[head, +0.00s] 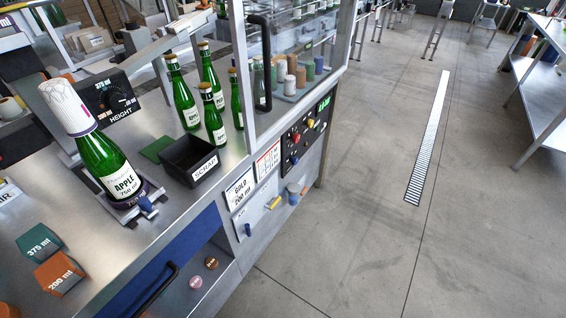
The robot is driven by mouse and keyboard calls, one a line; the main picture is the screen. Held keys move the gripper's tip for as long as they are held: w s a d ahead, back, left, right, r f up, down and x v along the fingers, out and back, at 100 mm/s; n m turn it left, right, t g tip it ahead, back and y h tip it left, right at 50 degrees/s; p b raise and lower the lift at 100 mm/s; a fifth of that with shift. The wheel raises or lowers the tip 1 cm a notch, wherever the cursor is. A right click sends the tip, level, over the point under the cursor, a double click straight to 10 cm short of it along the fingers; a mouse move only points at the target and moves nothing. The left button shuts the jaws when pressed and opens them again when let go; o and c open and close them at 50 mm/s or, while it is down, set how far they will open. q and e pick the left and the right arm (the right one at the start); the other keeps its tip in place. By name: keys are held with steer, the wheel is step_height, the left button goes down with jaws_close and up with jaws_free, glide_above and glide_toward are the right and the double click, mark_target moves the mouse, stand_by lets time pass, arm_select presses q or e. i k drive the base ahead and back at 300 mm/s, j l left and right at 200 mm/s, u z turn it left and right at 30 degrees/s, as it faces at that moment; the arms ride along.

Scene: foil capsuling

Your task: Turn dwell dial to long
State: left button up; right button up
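No dial with a readable dwell label shows in the head view. A black control panel (308,132) on the end face of the machine carries several small coloured buttons or knobs and a green lit display (324,104). Its markings are too small to read, so I cannot tell whether the dwell dial is among them or how it is set. A black box with a dial marked HEIGHT (117,97) stands at the left on the bench. Neither of my grippers is in view.
A green bottle with a white capsule (103,160) stands in a holder at the bench front. Several green bottles (184,98) stand behind the black SCRAP tray (190,160). A glazed guard (290,60) rises above the panel. Open floor (370,200) lies to the right.

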mark_target(295, 161)
steer(key=i+l+u, duration=0.25)
steer(key=l+u, duration=0.25)
steer(key=l, duration=0.15)
steer(key=i+l+u, duration=0.15)
steer(key=l+u, duration=0.15)
steer(key=i+l+u, duration=0.1)
steer(key=l+u, duration=0.15)
steer(key=l, duration=0.2)
